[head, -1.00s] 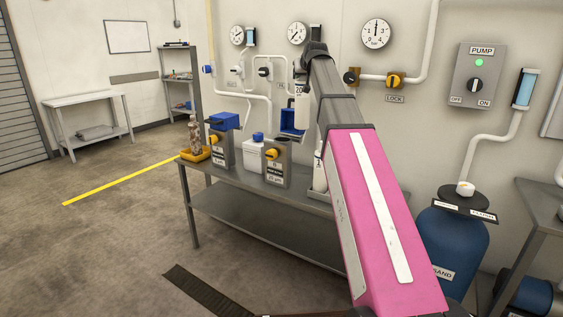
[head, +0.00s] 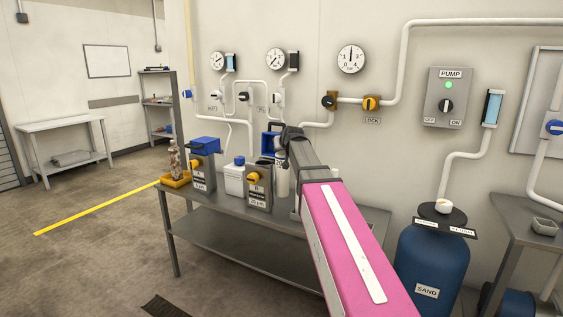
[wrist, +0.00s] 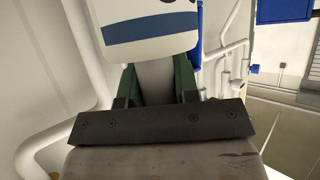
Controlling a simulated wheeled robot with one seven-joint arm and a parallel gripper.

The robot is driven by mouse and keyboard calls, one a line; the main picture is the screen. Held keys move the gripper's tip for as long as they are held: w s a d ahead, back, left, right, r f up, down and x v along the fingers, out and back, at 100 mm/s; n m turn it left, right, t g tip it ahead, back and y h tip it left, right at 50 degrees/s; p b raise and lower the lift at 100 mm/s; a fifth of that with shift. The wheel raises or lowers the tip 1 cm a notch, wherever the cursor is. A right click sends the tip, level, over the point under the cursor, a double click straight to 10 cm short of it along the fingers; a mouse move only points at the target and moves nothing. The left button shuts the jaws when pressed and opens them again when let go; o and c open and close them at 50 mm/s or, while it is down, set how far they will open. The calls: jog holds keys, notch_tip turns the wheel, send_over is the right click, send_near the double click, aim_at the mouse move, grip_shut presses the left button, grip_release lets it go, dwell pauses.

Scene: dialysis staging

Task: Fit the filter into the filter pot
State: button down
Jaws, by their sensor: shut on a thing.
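My gripper (wrist: 158,76) shows in the wrist view with its green fingers shut on a white filter (wrist: 150,14) with a dark blue band. Its lower end is out of that view. In the head view a white cylinder, likely this filter (head: 282,182), hangs below my arm's end, just right of a grey pot with a yellow knob (head: 257,190). I cannot tell whether it touches the pot. A blue square piece (head: 268,142), perhaps the pot's raised lid, stands behind it. A second grey pot (head: 202,174) at left has a blue lid.
The pots stand on a grey bench (head: 230,237). A white canister with a blue cap (head: 234,180) stands between them. A yellow tray (head: 175,181) holding a bottle is at the left end. Pipes and gauges line the wall behind; a blue sand tank (head: 430,262) is at right.

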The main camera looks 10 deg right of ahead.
aim_at(281, 160)
jog(key=shift+f, duration=3.25)
jog(key=c, duration=0.9)
grip_release()
jog(key=shift+o, duration=0.2)
